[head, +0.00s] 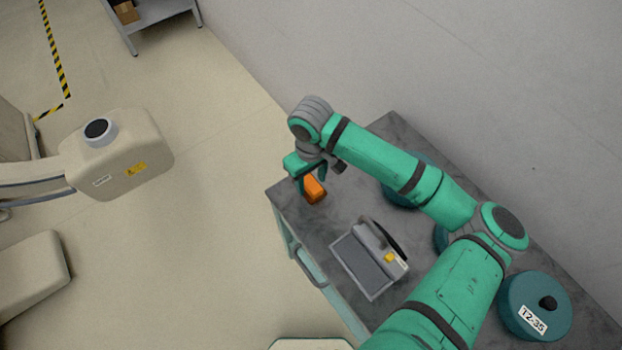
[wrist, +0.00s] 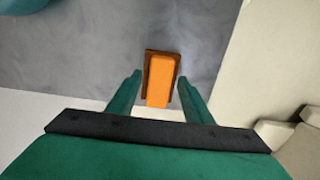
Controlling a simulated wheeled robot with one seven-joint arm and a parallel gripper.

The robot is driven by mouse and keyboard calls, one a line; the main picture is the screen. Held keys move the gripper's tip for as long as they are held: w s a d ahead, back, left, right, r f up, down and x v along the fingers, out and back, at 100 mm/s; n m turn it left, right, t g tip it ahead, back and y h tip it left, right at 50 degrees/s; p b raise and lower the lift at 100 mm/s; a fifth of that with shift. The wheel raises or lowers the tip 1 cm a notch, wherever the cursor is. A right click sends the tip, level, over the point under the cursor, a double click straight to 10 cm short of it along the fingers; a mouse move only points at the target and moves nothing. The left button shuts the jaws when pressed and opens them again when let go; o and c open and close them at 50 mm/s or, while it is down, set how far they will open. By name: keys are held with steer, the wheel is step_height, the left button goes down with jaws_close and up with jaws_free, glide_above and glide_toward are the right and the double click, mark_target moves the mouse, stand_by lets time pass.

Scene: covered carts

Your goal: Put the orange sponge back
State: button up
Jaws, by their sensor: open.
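The orange sponge (head: 314,189) is a small block near the far left corner of the grey cart top (head: 318,228). In the wrist view the sponge (wrist: 160,80) shows a bright orange top and darker brownish-orange sides. My gripper (head: 305,178) is above the sponge, with its fingers pointing down. In the wrist view its two green fingers (wrist: 158,90) are apart, one on each side of the sponge. I cannot tell how far the fingertips are above the cart top, or whether they touch the sponge.
A grey tray-like device (head: 365,262) with a handle and yellow part sits mid-cart. A teal round container labelled T2-35 (head: 535,308) stands at the right; other teal ones (head: 400,196) are partly behind my arm. A wall backs the cart. A beige machine (head: 120,155) stands left across open floor.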

mark_target(311, 182)
step_height(311, 182, up, 12)
stand_by(0.5)
steer(key=shift+w, duration=0.1)
